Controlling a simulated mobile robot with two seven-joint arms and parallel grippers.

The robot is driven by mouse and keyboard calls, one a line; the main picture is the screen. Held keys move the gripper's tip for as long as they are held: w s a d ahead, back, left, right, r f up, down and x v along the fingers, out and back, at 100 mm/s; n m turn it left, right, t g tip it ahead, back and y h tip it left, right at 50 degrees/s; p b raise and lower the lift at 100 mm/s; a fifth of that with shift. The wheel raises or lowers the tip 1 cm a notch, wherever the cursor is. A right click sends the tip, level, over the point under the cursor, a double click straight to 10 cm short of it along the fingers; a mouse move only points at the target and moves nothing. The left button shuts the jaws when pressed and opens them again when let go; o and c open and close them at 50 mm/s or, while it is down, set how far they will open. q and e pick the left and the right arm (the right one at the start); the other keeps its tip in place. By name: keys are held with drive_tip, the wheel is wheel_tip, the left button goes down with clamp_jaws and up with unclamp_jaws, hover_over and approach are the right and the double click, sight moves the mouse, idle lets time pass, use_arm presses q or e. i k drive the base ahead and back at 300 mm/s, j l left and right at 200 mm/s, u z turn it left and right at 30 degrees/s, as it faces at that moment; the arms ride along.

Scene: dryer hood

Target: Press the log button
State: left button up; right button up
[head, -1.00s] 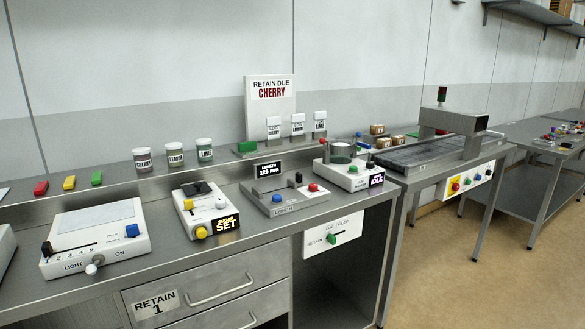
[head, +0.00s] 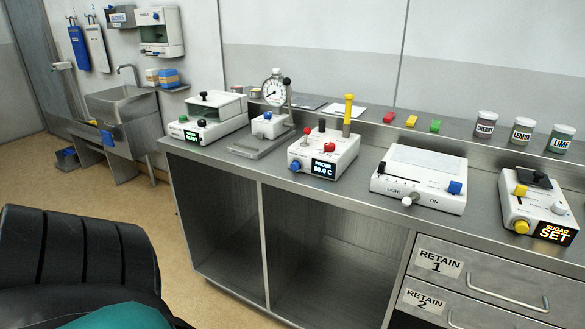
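No button with a readable "log" label shows in the head view. Several instruments with buttons stand on the steel bench. The probe unit (head: 322,157) reads "PROBE 60.0 C" and has a blue knob, red and black buttons and a yellow-topped probe. The sugar unit (head: 537,205) reads "SUGAR SET" and has a yellow knob. The light box (head: 420,178) has a blue button and a white knob. A lidded unit (head: 208,117) at the left has a green display, too small to read surely, and green, red and black controls. Neither gripper is in view.
A dial gauge stand (head: 273,108) sits between the lidded and probe units. A dark ribbed object (head: 75,250) with a teal part fills the lower left. Drawers (head: 480,280) are at lower right. Floor (head: 190,215) shows left of the bench; a sink (head: 120,105) stands beyond.

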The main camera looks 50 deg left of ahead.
sight(295, 166)
drive_tip(key=u, duration=1.45)
